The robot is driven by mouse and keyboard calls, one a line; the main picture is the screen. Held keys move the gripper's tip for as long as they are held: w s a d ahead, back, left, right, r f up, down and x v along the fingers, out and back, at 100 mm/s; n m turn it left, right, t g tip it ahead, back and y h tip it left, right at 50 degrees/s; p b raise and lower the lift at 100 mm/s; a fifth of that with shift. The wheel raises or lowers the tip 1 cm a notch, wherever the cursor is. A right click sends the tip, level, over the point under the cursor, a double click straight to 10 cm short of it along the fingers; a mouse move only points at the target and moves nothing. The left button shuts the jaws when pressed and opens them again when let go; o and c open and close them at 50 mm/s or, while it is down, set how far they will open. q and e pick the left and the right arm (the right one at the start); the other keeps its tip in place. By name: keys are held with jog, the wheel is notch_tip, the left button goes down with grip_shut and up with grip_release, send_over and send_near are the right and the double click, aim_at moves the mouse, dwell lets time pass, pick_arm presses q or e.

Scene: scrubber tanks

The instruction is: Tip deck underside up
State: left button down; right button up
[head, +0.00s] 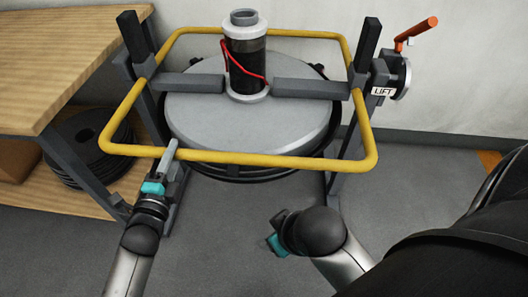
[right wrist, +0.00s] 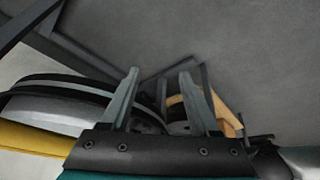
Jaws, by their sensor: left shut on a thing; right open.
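The deck (head: 195,120) is a round grey disc with a black rim, lying level in a stand. A dark upright motor (head: 246,62) with a red wire rises from its middle, so its top faces up. A yellow rail frame (head: 235,158) surrounds the deck. My left gripper (head: 172,150) is shut on the frame's front bar, left of centre. My right gripper (right wrist: 158,82) is open and empty; in the head view it is below and in front of the frame, its fingers mostly hidden. The deck's edge (right wrist: 60,108) shows left in the right wrist view.
A lift crank with an orange handle (head: 416,29) is on the stand's right post. A wooden bench (head: 70,45) stands close at left, with black rings (head: 82,150) on its lower shelf. The wall is behind; floor in front is clear.

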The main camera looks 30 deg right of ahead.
pick_arm(q)
notch_tip(320, 180, down, 8)
jog(key=w+b, duration=0.1)
jog(key=b, duration=0.6)
jog(key=shift+d, duration=0.4)
pick_arm(e)
jog(key=w+a+r+t+y, duration=0.2)
jog(key=a+t, duration=0.3)
jog(key=w+a+r+t+y, duration=0.1)
jog(key=w+a+t+y, duration=0.1)
jog(key=a+t, duration=0.3)
jog(key=shift+w+a+r+t+y, duration=0.4)
jog(key=shift+t+y, duration=0.2)
jog(key=shift+y, duration=0.2)
pick_arm(q)
notch_tip(320, 180, down, 6)
jog(key=w+d, duration=0.1)
jog(key=w, duration=0.1)
jog(key=shift+w+d, duration=0.3)
jog(key=shift+w, duration=0.05)
pick_arm(e)
jog(key=shift+f, duration=0.1)
pick_arm(q)
jog(key=shift+f, duration=0.1)
